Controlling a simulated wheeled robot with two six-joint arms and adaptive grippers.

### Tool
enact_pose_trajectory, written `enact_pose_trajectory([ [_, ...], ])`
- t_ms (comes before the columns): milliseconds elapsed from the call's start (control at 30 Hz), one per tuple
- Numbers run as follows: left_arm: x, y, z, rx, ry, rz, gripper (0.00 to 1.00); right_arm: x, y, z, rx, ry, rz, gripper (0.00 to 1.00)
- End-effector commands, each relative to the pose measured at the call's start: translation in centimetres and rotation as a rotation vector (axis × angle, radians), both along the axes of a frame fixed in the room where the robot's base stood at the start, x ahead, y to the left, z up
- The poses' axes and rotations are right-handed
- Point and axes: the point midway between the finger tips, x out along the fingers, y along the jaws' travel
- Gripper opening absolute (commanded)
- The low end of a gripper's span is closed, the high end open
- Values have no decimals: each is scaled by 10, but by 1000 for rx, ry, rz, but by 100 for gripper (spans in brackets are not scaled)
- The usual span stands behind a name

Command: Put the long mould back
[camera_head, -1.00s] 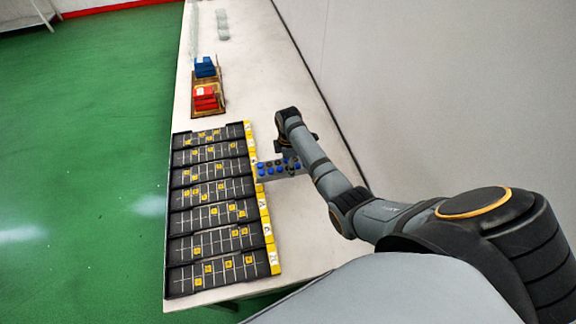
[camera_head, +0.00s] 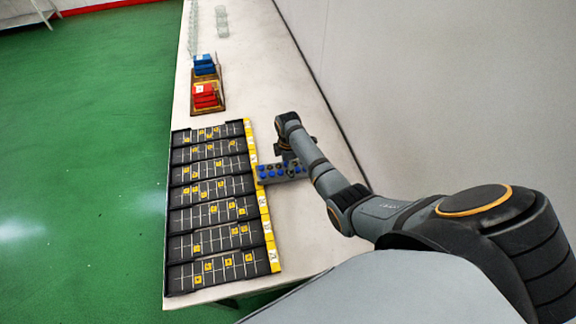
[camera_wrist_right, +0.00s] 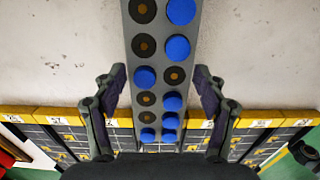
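The long mould (camera_head: 292,172) is a grey bar with two rows of round spots, some blue and some dark with brown centres. It lies across the white table, its left end at the yellow label strip of the black trays. In the right wrist view the mould (camera_wrist_right: 158,58) runs between the two fingers. My right gripper (camera_head: 284,152) is over the mould. Its fingers (camera_wrist_right: 160,85) are spread on both sides of the mould, and narrow gaps show beside it. My left gripper is not in view.
Several black trays (camera_head: 212,213) with yellow marked tiles fill the table's left side. A wooden holder (camera_head: 209,110) with red blocks (camera_head: 204,96) and blue blocks (camera_head: 204,65) stands behind them. Clear glassware (camera_head: 222,22) is farther back. A wall (camera_head: 420,90) borders the table's right side.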

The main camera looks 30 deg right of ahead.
Motion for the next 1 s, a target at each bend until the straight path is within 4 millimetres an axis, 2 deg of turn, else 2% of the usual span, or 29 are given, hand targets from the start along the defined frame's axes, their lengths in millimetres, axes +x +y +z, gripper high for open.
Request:
enact_pose_trajectory([
  [100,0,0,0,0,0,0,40,0,0,0,0,0,0,88],
  [367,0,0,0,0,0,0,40,0,0,0,0,0,0,88],
  [467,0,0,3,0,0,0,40,0,0,6,-1,-2,0,88],
  [567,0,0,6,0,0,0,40,1,0,20,0,-4,0,88],
  [800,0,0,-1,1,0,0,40,2,0,80,-1,-6,0,88],
  [1000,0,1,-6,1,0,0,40,1,0,118,-1,-4,-1,88],
])
